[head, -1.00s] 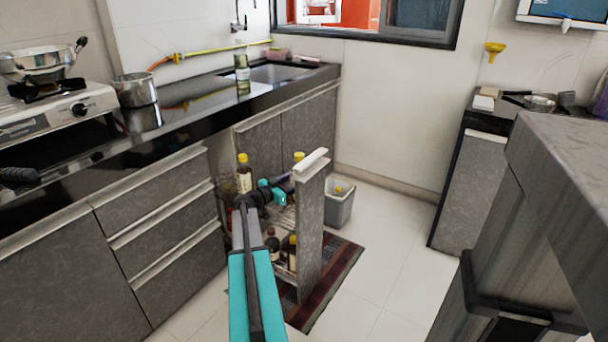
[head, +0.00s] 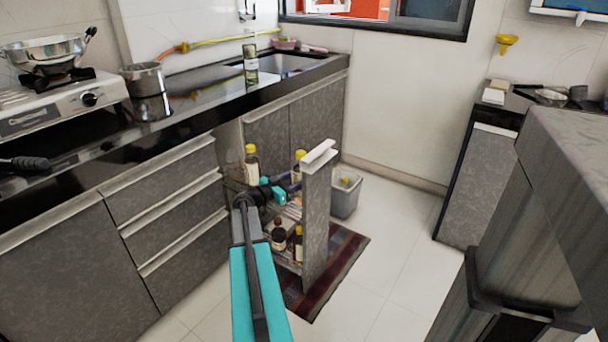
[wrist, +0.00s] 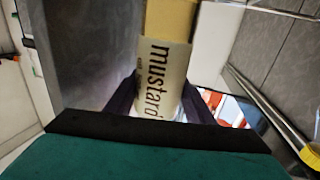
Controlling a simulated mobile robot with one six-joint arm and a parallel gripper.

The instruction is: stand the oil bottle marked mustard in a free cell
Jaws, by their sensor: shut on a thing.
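The mustard bottle (wrist: 162,75) has a cream label reading "mustard" and a yellow top. My gripper (wrist: 160,102) is shut on it, with a dark finger on each side. In the head view the yellow-capped bottle (head: 299,166) is at my gripper (head: 292,187), just behind the front panel of the pull-out rack (head: 317,225). It looks about upright, over or in the upper tier. Another yellow-capped bottle (head: 251,163) stands at the left in the upper tier. The bottle's base and the cell under it are hidden by my arm.
The lower tier holds a dark bottle (head: 278,235) and a yellow-capped one (head: 298,243). A grey bin (head: 345,198) stands behind the front panel. A clear bottle (head: 250,65) is on the counter by the sink. A striped mat (head: 340,262) lies under the rack.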

